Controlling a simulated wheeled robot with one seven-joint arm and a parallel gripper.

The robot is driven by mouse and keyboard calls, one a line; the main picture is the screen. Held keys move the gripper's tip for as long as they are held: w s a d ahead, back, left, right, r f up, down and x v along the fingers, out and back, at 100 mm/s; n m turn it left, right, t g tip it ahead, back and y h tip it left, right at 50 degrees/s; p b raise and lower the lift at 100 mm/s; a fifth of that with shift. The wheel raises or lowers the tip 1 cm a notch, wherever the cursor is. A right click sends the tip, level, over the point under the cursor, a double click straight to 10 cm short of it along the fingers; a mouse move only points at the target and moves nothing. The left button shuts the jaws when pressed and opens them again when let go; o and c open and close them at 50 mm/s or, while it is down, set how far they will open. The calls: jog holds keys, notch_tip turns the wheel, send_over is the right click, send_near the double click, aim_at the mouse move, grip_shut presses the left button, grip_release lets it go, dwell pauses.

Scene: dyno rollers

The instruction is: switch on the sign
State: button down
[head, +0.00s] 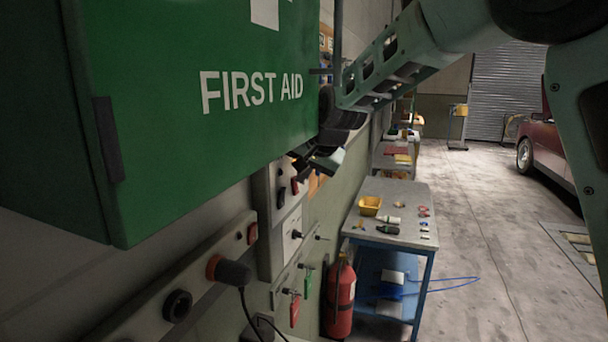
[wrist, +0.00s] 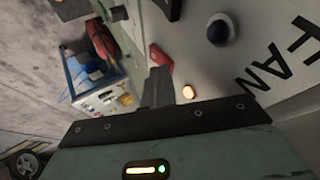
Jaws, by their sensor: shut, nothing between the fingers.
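My gripper (head: 312,164) is shut and empty by the wall, just below the green first aid cabinet in the head view. In the wrist view its dark fingers (wrist: 158,88) point at a pale wall panel, close to a red switch (wrist: 160,57) and a small glowing orange lamp (wrist: 188,92). I cannot tell whether they touch the panel. In the head view a grey switch panel (head: 268,210) is partly hidden by the cabinet and gripper; a red switch (head: 295,186) and a black switch (head: 281,198) show on it. I cannot identify the sign or which switch is its own.
The first aid cabinet (head: 200,100) juts out at the near left. A socket strip (head: 140,315) with a plug and cable runs below it. A fire extinguisher (head: 340,295) and blue-framed cart (head: 405,205) stand beyond. Open floor lies right, with a red car (head: 545,150).

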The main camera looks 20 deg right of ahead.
jog(key=shift+r+p, duration=0.5)
jog(key=shift+r, duration=0.3)
jog(key=s+d+r+b, duration=0.1)
jog(key=s+b, duration=0.2)
jog(key=s, duration=0.3)
jog(key=s+d+r+b, duration=0.1)
jog(key=s+d+b, duration=0.1)
jog(key=s+b, duration=0.2)
jog(key=shift+s+d, duration=0.3)
jog(key=shift+s, duration=1.45)
jog(key=shift+r, duration=0.1)
